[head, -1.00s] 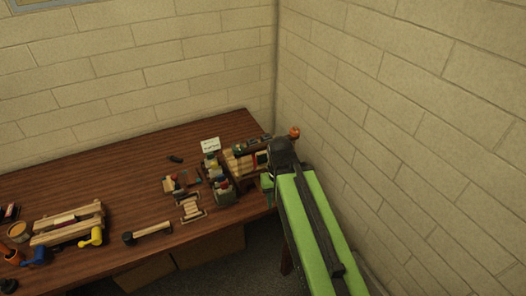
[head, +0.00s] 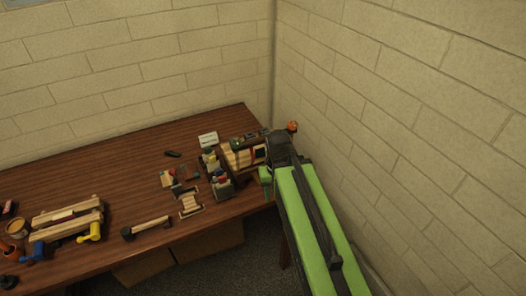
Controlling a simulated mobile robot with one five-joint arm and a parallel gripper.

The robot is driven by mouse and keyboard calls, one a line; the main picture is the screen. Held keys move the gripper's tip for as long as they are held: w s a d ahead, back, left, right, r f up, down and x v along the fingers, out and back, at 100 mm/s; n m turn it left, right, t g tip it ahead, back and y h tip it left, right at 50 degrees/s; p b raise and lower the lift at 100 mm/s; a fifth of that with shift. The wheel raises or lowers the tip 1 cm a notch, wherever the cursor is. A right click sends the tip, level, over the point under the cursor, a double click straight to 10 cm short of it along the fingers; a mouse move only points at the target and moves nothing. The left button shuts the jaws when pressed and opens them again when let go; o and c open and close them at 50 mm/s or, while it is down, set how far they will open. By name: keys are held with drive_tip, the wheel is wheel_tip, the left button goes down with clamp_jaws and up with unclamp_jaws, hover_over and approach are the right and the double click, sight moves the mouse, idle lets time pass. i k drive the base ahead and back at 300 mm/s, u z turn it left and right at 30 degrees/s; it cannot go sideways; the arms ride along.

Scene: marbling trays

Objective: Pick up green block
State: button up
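My lime-green arm reaches from the bottom right to the right end of the table. The dark end of my arm (head: 281,150) is beside the cluttered items there. My gripper's fingers cannot be made out, so I cannot tell whether they hold anything. A small bright green piece (head: 265,175) shows just left of my arm at the table's right edge. I cannot tell whether it is the green block or part of my arm. A darker green item (head: 237,143) lies at the back of the clutter. No other clear green block shows.
The brown wooden table (head: 110,170) stands against block walls. Small containers (head: 222,188) and a wooden rack (head: 240,160) crowd its right end. A white card (head: 208,139) stands behind. A mallet (head: 147,229) and wooden bars (head: 66,219) lie leftward. The back middle is mostly clear.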

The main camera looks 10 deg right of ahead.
sight(260, 151)
drive_tip(key=u, duration=0.1)
drive_tip(key=k, duration=0.5)
drive_tip(key=z, duration=0.6)
drive_tip(key=i, duration=0.85)
drive_tip(key=u, duration=2.45)
drive_tip(key=i, duration=0.45)
drive_tip(key=z, duration=0.15)
drive_tip(key=k, duration=0.5)
drive_tip(key=z, duration=0.25)
drive_tip(key=i, duration=0.45)
drive_tip(key=u, duration=0.1)
